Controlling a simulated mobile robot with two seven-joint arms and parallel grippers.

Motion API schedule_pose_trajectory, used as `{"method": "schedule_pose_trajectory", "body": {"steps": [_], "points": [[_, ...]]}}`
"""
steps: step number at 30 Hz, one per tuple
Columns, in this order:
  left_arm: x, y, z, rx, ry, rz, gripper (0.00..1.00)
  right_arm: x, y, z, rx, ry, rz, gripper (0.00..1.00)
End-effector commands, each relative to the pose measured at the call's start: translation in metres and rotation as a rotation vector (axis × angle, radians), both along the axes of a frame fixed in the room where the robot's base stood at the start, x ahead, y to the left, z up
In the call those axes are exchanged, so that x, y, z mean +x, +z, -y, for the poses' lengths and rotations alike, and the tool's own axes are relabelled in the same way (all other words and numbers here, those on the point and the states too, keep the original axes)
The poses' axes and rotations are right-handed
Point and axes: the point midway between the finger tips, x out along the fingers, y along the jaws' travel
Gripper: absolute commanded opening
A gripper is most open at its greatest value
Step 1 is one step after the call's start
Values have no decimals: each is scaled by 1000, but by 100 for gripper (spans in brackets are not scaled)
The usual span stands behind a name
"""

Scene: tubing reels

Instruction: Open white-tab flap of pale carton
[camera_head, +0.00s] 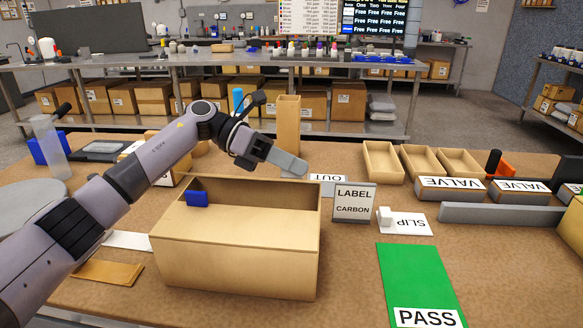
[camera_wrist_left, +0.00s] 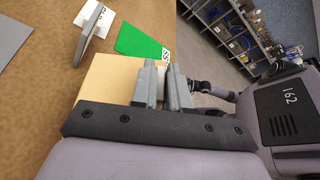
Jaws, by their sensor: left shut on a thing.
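The pale carton (camera_head: 238,262) stands on the brown worktop, and part of it also shows in the left wrist view (camera_wrist_left: 108,80). A blue tab (camera_head: 197,199) sits at its left inner side. My left gripper (camera_head: 297,166) reaches over the carton to its far right edge. Its fingers also show in the left wrist view (camera_wrist_left: 163,88), close together against the carton's edge. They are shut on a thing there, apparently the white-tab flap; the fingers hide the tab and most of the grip. My right gripper is not in view.
A LABEL CARBON sign (camera_head: 353,205) stands just right of the carton. A white SLIP card (camera_head: 408,226) and a green PASS mat (camera_head: 415,275) lie further right. A tall cardboard post (camera_head: 288,125) stands behind the gripper. Open trays (camera_head: 420,163) stand at back right.

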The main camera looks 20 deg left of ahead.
Motion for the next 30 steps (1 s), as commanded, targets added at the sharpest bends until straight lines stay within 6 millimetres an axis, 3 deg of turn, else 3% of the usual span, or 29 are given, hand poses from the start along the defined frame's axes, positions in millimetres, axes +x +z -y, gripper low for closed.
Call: {"method": "schedule_pose_trajectory", "body": {"steps": [17,18,20,30], "points": [[5,4,-3,1,9,12,0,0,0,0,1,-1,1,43],[5,4,-3,1,9,11,18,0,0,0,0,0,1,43],[6,4,-3,1,9,11,36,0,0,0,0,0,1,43],[5,4,-5,1,7,8,36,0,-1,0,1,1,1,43]]}}
